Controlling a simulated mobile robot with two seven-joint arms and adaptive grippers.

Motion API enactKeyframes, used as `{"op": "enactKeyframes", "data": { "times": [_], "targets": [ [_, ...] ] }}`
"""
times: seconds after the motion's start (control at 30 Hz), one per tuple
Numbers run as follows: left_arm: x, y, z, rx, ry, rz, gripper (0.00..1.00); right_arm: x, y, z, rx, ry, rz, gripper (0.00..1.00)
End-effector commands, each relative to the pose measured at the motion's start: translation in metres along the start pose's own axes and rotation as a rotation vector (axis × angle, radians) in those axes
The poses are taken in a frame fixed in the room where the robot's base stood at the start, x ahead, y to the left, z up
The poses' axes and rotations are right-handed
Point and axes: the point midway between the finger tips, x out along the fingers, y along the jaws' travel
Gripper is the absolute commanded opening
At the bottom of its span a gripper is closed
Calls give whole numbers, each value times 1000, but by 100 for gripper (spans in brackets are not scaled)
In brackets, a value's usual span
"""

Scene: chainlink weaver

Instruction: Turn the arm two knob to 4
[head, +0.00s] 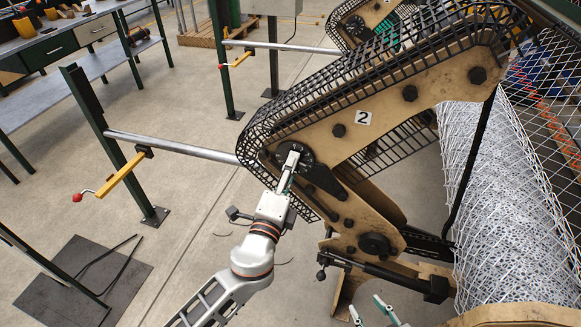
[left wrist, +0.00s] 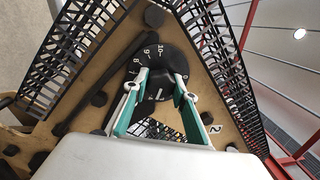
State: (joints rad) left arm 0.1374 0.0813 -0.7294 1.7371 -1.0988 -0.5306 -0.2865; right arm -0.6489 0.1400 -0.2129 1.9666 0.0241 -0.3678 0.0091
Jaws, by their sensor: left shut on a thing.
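The arm labelled 2 (head: 410,98) is a tan plate arm edged with black chain guards. Its black knob dial (head: 306,156) sits at the arm's lower left end and also shows in the left wrist view (left wrist: 153,56), with white numerals; 7 to 10 run along its upper left. My left gripper (head: 291,163) is at the dial, its two fingers (left wrist: 158,88) shut on the knob (left wrist: 160,84). The fingers partly hide the knob, and I cannot tell which number it points to. My right gripper (head: 370,309) is open and empty at the bottom edge, apart from the arm.
A roll of wire mesh (head: 495,190) stands at the right. A grey bar (head: 175,147) with a yellow crank (head: 120,178) reaches in from the left near the arm. A workbench (head: 60,50) is at the back left. The floor at the lower left is mostly clear beside a dark mat (head: 60,290).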

Motion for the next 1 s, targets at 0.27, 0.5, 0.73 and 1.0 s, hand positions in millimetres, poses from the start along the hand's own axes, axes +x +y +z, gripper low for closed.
{"op": "enactKeyframes", "data": {
  "times": [0.27, 0.5, 0.73, 1.0],
  "targets": [
    [0, -1, -1, -2, 1, -1, 44, 0, 0, 3, 0, -5, 0, 40],
    [0, 0, 0, -2, 1, 0, 44, 1, 0, 5, -1, -9, 0, 40],
    [-19, 1, 0, -3, 1, 2, 44, 0, 0, 4, -1, -6, 0, 40],
    [-74, 1, -1, -5, 2, 3, 44, 0, 0, 3, 0, -5, 0, 40]
  ]
}}
